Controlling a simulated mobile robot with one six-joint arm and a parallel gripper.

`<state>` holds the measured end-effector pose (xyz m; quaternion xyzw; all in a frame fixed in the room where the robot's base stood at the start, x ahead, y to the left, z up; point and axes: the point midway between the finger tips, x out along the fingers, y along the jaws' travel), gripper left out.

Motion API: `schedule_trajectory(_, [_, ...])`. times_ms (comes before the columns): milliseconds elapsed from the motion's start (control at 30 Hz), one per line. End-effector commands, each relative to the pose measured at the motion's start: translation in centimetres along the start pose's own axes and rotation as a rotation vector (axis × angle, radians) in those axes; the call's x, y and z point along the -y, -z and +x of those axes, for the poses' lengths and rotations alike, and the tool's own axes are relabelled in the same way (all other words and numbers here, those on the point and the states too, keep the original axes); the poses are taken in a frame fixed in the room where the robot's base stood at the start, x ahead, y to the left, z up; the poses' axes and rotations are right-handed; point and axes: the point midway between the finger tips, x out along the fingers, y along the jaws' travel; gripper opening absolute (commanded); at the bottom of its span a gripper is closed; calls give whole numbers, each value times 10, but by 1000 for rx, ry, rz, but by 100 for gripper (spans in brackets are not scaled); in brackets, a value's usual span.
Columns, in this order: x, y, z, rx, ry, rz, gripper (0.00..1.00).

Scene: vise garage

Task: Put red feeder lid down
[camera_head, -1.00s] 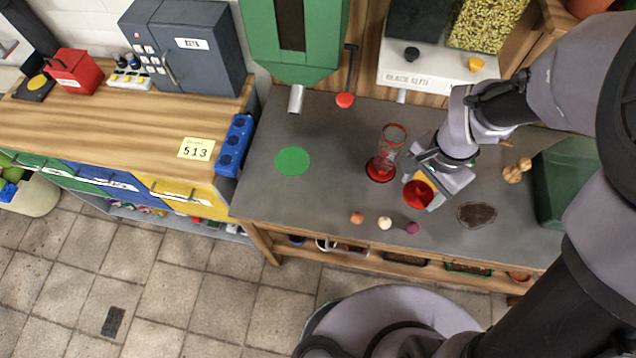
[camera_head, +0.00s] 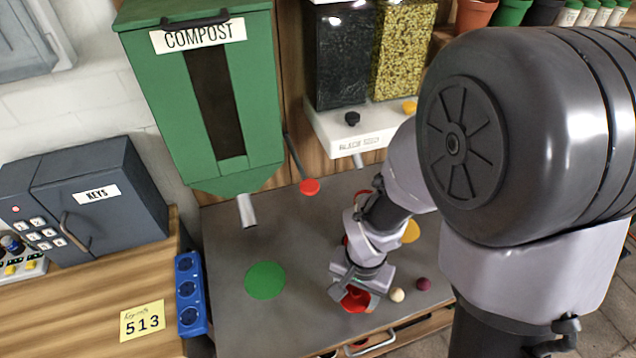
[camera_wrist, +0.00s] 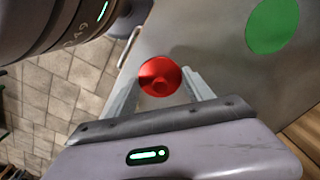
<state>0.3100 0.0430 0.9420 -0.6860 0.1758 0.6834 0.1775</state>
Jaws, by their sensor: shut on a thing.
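The red feeder lid (camera_head: 355,299) is held in my gripper (camera_head: 352,290), low over the front part of the grey bench. In the wrist view the round red lid (camera_wrist: 160,76) sits between the two fingers of my gripper (camera_wrist: 160,80), which are shut on it. I cannot tell whether the lid touches the bench. The feeder tube is mostly hidden behind my arm; a bit of its red rim (camera_head: 362,194) may show.
A green disc (camera_head: 265,281) lies on the bench left of my gripper. A compost dispenser (camera_head: 210,100) hangs behind. A blue socket strip (camera_head: 190,294) borders the left.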

Motion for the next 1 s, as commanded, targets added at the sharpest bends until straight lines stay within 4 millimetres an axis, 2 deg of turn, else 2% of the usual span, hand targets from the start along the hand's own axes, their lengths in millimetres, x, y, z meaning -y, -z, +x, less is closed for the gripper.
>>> schedule_trajectory(33, [15,3,10,1,0,-5,22])
schedule_trajectory(200, [59,15,16,2,-1,-3,22])
schedule_trajectory(400, [84,22,17,2,-1,0,22])
schedule_trajectory(600, [84,21,55,4,-4,1,22])
schedule_trajectory(800, [84,22,51,3,-2,1,22])
schedule_trajectory(933, [84,22,56,3,-2,1,22])
schedule_trajectory(967, [84,22,55,3,-2,1,64])
schedule_trajectory(1000, [84,22,54,3,-2,1,72])
